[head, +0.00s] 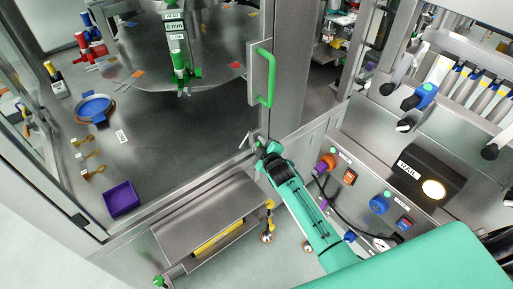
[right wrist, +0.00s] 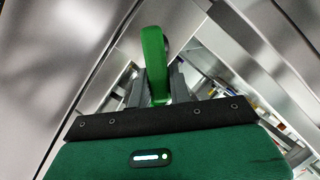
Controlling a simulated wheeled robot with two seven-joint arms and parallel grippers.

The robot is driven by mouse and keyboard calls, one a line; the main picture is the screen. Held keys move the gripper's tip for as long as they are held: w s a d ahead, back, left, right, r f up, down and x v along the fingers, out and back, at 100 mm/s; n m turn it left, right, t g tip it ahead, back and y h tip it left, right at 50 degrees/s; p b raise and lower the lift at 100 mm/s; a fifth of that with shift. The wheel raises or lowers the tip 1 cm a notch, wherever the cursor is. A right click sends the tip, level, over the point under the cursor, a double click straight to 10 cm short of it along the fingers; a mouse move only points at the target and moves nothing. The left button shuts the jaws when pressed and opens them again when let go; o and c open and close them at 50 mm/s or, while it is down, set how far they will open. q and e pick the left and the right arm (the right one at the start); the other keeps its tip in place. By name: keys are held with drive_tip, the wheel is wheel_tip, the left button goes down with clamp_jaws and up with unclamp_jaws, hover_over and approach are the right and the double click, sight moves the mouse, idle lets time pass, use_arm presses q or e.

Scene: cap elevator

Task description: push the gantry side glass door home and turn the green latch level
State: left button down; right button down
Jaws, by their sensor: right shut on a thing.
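My right gripper (head: 259,143) is at the lower corner of the gantry frame, below the green door handle (head: 266,77). In the right wrist view the fingers (right wrist: 158,88) are shut on a green bar with a rounded top, taken as the green latch (right wrist: 154,50); it stands roughly upright in that picture. In the head view the gripper mostly hides it. The green handle sits on a pale plate on the steel upright. The glass of the side door is hard to make out, and I cannot tell whether it is fully home. My left gripper is not in view.
Inside the enclosure are a round steel plate (head: 190,45), a blue dish (head: 95,108) and a purple tray (head: 122,199).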

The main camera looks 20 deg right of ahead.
drive_tip(key=shift+s+a+f+n+t+h+b, duration=0.1)
drive_tip(key=shift+a+f+n+t+h+b, duration=0.3)
drive_tip(key=shift+n+b, duration=1.2)
drive_tip(key=shift+s+d+f+n+t+h+b, duration=0.1)
drive_tip(key=shift+f+n+t+b, duration=0.6)
drive_tip(key=shift+b, duration=1.7)
drive_tip(key=shift+a+f+n+t+h+b, duration=0.35)
drive_tip(key=shift+n+b, duration=0.85)
drive_tip(key=shift+b, duration=0.8)
drive_tip(key=shift+d, duration=0.1)
drive_tip(key=c, duration=1.3)
unclamp_jaws()
